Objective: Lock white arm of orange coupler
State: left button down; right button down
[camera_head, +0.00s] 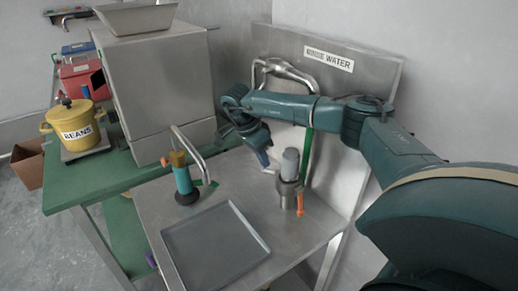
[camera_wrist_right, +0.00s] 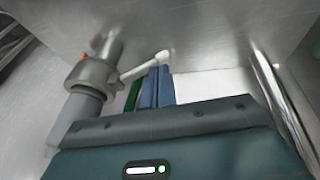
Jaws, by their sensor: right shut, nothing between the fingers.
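The coupler is a grey metal cylinder (camera_head: 287,192) standing on the steel counter, with a pale grey tube (camera_head: 290,164) rising from its top. An orange lever (camera_head: 300,204) hangs on its right side. In the right wrist view the coupler collar (camera_wrist_right: 92,72) shows with its white arm (camera_wrist_right: 140,70) sticking out, and a bit of orange (camera_wrist_right: 83,57) shows beyond it. I cannot make out the white arm in the head view. My right gripper (camera_head: 264,164) is shut and empty left of the tube. Its blue fingertips (camera_wrist_right: 155,70) are close to the white arm's end; contact is unclear. My left gripper is out of view.
A steel tray (camera_head: 215,245) lies on the counter in front. A teal and orange fitting with a bent pipe (camera_head: 184,178) stands at left. A panel marked WATER (camera_head: 385,75) rises behind, with a curved pipe (camera_head: 290,70). A yellow BEANS pot (camera_head: 75,125) is far left.

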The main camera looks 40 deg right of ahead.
aim_at(266, 171)
jog(key=shift+f, duration=0.55)
dwell(0.6)
jog(key=shift+f, duration=0.4)
jog(key=shift+f+p, duration=0.35)
jog(key=shift+f, duration=0.35)
jog(key=shift+s+f, duration=0.3)
jog(key=shift+f, duration=0.2)
jog(key=shift+s+f, duration=0.3)
jog(key=shift+f, duration=0.2)
jog(key=shift+f+p, duration=0.15)
jog(key=shift+p, duration=0.15)
jog(key=shift+r, duration=0.2)
jog(key=shift+r+p, duration=0.7)
jog(key=shift+p, duration=0.05)
